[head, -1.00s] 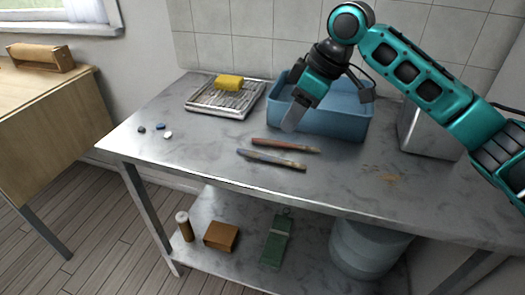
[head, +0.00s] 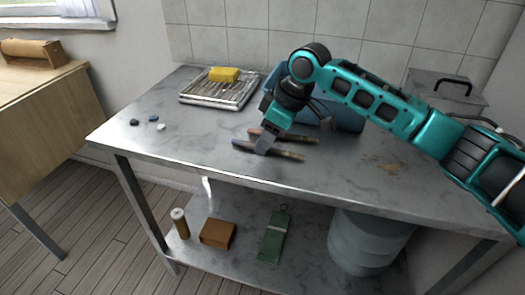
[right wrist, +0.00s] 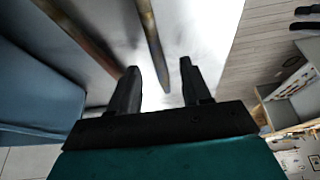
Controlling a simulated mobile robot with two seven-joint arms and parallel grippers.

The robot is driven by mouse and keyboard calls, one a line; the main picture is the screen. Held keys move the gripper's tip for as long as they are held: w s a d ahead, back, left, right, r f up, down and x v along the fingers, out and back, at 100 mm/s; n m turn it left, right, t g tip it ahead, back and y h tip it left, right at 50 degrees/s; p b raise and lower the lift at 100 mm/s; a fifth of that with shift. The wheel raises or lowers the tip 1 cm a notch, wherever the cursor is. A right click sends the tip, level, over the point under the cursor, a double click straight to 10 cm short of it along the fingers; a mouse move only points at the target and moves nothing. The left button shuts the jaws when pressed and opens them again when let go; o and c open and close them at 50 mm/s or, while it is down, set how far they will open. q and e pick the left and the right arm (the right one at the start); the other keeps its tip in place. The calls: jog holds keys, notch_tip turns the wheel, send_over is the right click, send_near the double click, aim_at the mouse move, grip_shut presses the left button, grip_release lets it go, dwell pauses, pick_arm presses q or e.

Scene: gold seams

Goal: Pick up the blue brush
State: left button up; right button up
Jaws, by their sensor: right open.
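The blue brush (head: 287,154) lies on the grey worktop, its bluish end to the left and brownish end to the right. My right gripper (head: 264,146) is just over it and hides part of its middle. In the right wrist view the right gripper (right wrist: 158,70) is open, and the brush (right wrist: 152,42) runs into the gap between its fingers, not gripped. I cannot tell exactly how far above the worktop the fingertips are. My left gripper is not in view.
A reddish brush (head: 301,138) lies close behind, roughly parallel. A blue basin (head: 345,118) stands behind my right arm. A rack (head: 190,99) with a yellow sponge (head: 224,74) is at the back left. Small pebbles (head: 153,118) lie left; the front left worktop is clear.

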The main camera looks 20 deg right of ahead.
jog(key=shift+w+a+f, duration=0.1)
jog(key=shift+a+f, duration=0.05)
jog(key=shift+f, duration=0.45)
jog(key=shift+c, duration=0.3)
grip_shut()
